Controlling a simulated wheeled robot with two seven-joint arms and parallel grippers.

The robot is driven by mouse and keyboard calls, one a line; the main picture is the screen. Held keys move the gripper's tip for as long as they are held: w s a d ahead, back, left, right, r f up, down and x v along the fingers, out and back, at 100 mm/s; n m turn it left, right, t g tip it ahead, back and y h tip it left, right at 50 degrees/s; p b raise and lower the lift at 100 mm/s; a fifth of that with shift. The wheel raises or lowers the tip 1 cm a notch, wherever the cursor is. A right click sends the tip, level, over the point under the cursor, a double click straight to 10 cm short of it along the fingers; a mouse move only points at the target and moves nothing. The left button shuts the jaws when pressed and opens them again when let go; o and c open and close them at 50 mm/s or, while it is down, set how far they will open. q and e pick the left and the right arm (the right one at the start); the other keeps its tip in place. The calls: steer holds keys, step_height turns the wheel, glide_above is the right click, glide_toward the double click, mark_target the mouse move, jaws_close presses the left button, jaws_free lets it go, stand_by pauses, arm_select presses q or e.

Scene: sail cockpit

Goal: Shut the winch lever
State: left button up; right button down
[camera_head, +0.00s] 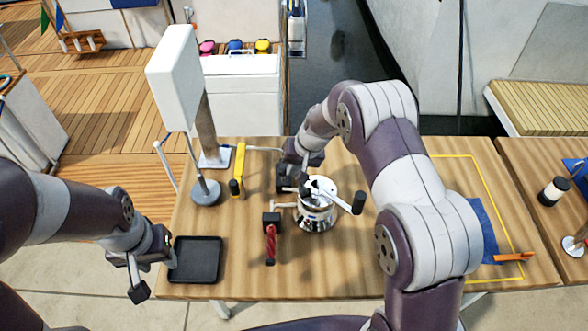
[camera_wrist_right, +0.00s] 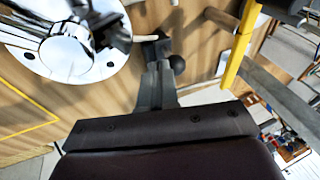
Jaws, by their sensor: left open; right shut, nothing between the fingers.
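The chrome winch (camera_head: 316,214) stands upright on the wooden table. Its lever (camera_head: 340,195) reaches from the top toward the right and ends in a black grip (camera_head: 358,203). My right gripper (camera_head: 293,181) is shut and empty, close to the winch's upper left side; its fingertips are partly hidden, and I cannot tell whether they touch it. In the right wrist view the gripper (camera_wrist_right: 157,88) is beside the chrome winch base (camera_wrist_right: 75,55), with a blurred dark lever part above it. My left gripper (camera_head: 150,274) is open and empty at the table's left edge, away from the winch.
A black tray (camera_head: 195,260) lies near the left gripper. A yellow lever (camera_head: 239,162) and a white panel on a post (camera_head: 174,78) stand behind. A blue cloth (camera_head: 482,230) lies at right.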

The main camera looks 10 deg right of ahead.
steer(key=shift+s+f, duration=0.25)
steer(key=shift+f, duration=0.1)
stand_by(0.3)
